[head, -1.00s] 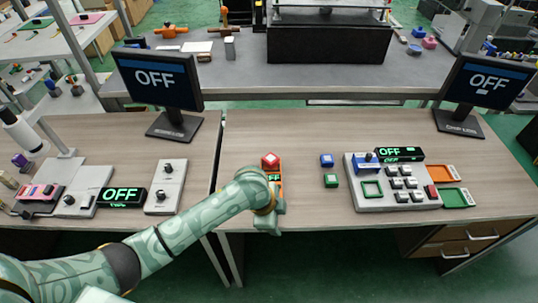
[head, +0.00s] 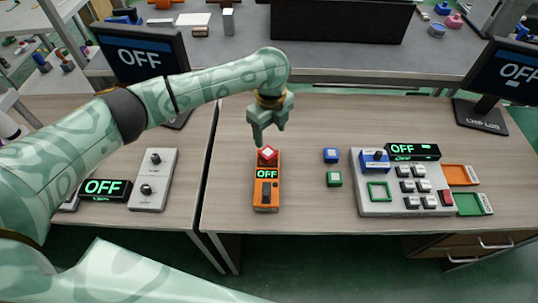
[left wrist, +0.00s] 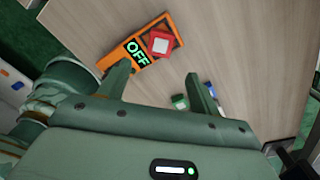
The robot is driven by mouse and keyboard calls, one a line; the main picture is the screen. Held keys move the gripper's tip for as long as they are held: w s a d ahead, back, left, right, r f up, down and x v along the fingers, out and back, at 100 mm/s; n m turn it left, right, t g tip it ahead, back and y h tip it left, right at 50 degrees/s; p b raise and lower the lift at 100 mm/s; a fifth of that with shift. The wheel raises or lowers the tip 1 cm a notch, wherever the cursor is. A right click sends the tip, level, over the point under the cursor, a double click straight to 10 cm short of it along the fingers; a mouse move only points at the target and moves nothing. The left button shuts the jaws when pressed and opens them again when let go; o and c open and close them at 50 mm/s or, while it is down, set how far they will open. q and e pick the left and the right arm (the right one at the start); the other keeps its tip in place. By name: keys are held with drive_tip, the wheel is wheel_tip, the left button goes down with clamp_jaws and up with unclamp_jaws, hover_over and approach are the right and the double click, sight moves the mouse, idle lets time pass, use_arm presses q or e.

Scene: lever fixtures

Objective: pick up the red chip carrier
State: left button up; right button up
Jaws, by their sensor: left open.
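The red chip carrier (head: 267,155) is a small red block with a pale top. It sits at the far end of an orange device (head: 266,192) with a green OFF display. In the left wrist view the red chip carrier (left wrist: 160,43) lies on the orange device (left wrist: 135,55), beyond my fingers and between their lines. My left gripper (head: 267,140) is above the desk, just over and behind the carrier, fingers pointing down. In the left wrist view my left gripper (left wrist: 158,80) is open and empty. My right gripper is not in view.
A blue carrier (head: 330,155) and a green carrier (head: 334,179) stand to the right. Further right is a grey button panel (head: 395,208) with orange (head: 458,175) and green (head: 470,204) trays. Bare desk lies around the orange device.

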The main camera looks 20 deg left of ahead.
sight(271, 154)
use_arm(q)
wheel_tip(271, 154, down, 4)
drive_tip(key=shift+w+r+b, duration=0.1)
drive_tip(key=shift+r+b, duration=0.1)
drive_tip(key=shift+b, duration=0.3)
drive_tip(key=shift+f, duration=0.4)
wheel_tip(271, 154, down, 5)
drive_tip(key=b, duration=0.3)
drive_tip(key=shift+d, duration=0.1)
drive_tip(key=shift+s+r, duration=0.1)
drive_tip(key=shift+s, duration=0.1)
drive_tip(key=shift+c, duration=0.3)
drive_tip(key=c, duration=1.1)
drive_tip(key=shift+r, duration=0.15)
